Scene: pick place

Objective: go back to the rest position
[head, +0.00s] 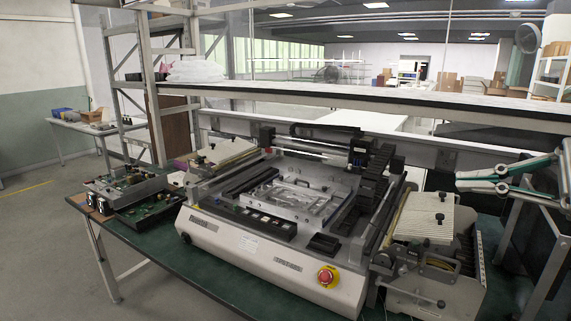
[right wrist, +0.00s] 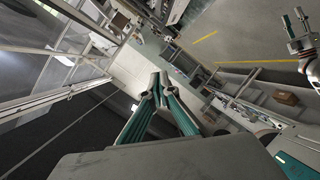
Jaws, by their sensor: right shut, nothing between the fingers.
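My right gripper (head: 462,181) is at the right of the head view, raised above the right side of the bench machine and clear of it. Its teal-and-grey fingers are shut with nothing between them. In the right wrist view the fingertips (right wrist: 160,90) meet near the middle of the picture. A pale arm part with teal strips (right wrist: 299,35) shows at the upper right of the right wrist view. It looks like my left gripper, but its jaws are not clear. The head view does not show my left gripper.
A machine (head: 265,255) with a red stop button fills the green bench (head: 150,235). Circuit-board units (head: 125,187) stand at its left. A long shelf (head: 370,97) runs behind. A dark box-like unit (head: 545,220) and metal frame lie near my right arm. Floor is open at left.

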